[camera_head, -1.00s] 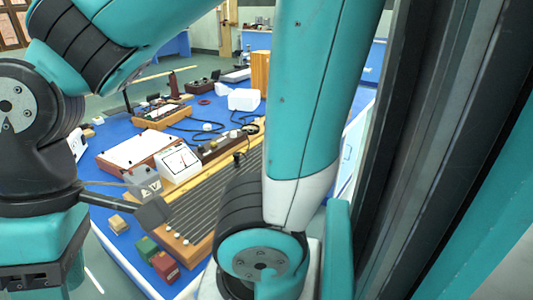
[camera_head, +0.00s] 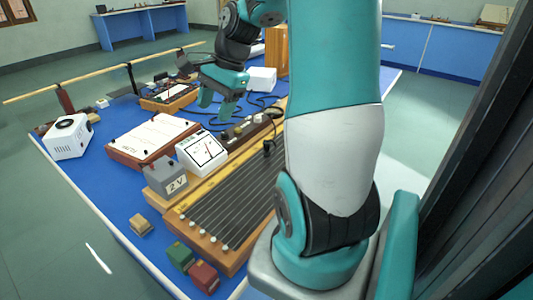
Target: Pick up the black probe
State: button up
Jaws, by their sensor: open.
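A small black upright piece, which looks like the black probe (camera_head: 268,147), stands on the long board with parallel wires (camera_head: 235,205), near its far right side. My arm partly covers that side of the board. My gripper (camera_head: 215,105) is open, with its teal fingers pointing down above the blue bench. In the picture it is up and to the left of the black piece, apart from it. I see nothing between the fingers.
The blue bench (camera_head: 112,208) also holds a white meter (camera_head: 201,151), a grey 2 V box (camera_head: 166,178), a white-topped board (camera_head: 152,138), a white box (camera_head: 68,137), and green (camera_head: 180,256) and red blocks (camera_head: 204,277). Black cables lie behind the meter.

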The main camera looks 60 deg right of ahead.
jog(key=s+d+f+m, duration=0.2)
jog(key=s+d+m, duration=0.3)
jog(key=d+m, duration=0.5)
jog(key=m+h, duration=0.1)
jog(key=m, duration=0.1)
send_near(267, 142)
jog(key=shift+m+t, duration=0.3)
jog(key=shift+t, duration=0.2)
jog(key=x, duration=0.4)
jog(key=b+x, duration=0.1)
jog(key=x, duration=0.1)
jog(key=shift+s+a, duration=0.3)
jog(key=shift+s, duration=0.1)
jog(key=shift+d+x, duration=0.15)
jog(key=shift+x, duration=1.4)
jog(key=shift+d+x, duration=0.2)
jog(key=shift+x, duration=1.35)
jog(key=shift+c, duration=0.5)
grip_shut()
